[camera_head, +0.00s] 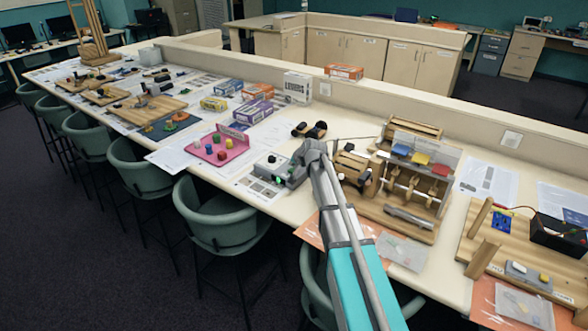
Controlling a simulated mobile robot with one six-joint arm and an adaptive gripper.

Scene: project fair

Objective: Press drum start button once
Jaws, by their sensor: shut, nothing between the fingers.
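A pink board (218,149) with coloured pieces lies left of the grey box. A dark-wheeled object (310,130) lies behind my wrist. Green chairs (222,222) line the front edge. More wooden kits lie at right.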

